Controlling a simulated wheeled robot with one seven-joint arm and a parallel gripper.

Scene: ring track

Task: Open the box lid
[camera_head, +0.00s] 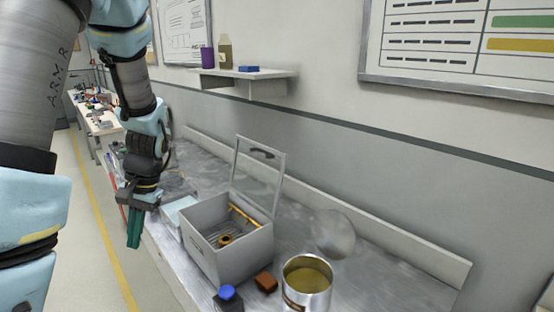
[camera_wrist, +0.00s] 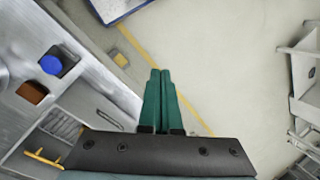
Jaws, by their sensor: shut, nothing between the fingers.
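The grey box (camera_head: 231,255) stands on the metal workbench in the head view. Its lid (camera_head: 259,171), a frame with a clear panel and a dark handle, stands raised at the box's back edge. Inside lie a yellow rod and a brass-coloured ring. My gripper (camera_head: 134,240) has green fingers and hangs to the left of the box, apart from it, past the bench's front edge. In the wrist view my gripper (camera_wrist: 160,72) is shut and empty over the floor. Part of the box (camera_wrist: 40,143) shows at the lower left there.
A round metal disc (camera_head: 334,234) leans behind the can. A wall shelf (camera_head: 243,74) holds small items.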

